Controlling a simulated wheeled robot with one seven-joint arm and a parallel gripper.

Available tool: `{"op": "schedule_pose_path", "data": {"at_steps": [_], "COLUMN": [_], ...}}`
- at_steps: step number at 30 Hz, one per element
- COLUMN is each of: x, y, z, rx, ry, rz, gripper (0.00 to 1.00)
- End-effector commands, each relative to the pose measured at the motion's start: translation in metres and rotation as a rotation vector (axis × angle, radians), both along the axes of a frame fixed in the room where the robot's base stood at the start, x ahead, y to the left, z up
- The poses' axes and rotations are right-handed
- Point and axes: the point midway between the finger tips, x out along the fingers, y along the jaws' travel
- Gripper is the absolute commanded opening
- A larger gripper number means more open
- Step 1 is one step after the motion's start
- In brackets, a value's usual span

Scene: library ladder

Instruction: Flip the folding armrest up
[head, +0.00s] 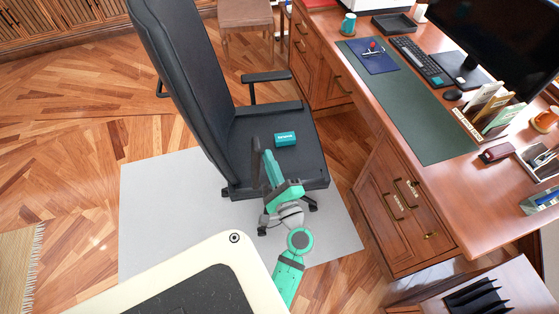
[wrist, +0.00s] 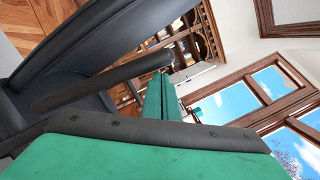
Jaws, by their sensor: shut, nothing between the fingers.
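The black office chair (head: 185,75) stands with its backrest to the left and its seat to the right. Its near armrest (head: 256,153) shows as a dark, steep bar and looks tilted up, unlike the far armrest (head: 266,76), which lies level. In the wrist view the near armrest (wrist: 95,85) is a long dark bar slanting toward the finger tips. My green gripper (head: 270,160) is shut and empty, right beside the near armrest; it also shows in the wrist view (wrist: 163,95). I cannot tell whether they touch. The armrest's hinge is hidden.
The wooden desk (head: 480,200) with drawers stands close on the right, holding a monitor (head: 500,40) and keyboard (head: 421,62). A cream-edged surface (head: 225,262) is in the foreground.

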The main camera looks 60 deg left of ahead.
Motion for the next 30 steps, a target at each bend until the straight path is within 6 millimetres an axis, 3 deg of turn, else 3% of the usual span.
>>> {"op": "schedule_pose_path", "data": {"at_steps": [6,22,30], "x": [-0.009,-0.008,0.011], "y": [0.003,0.002,-0.009], "z": [0.002,0.002,0.0], "rx": [0.001,0.0,0.0], "ry": [0.002,0.002,-0.001], "rz": [-0.001,-0.006,-0.011], "gripper": [0.0,0.0,0.0]}}
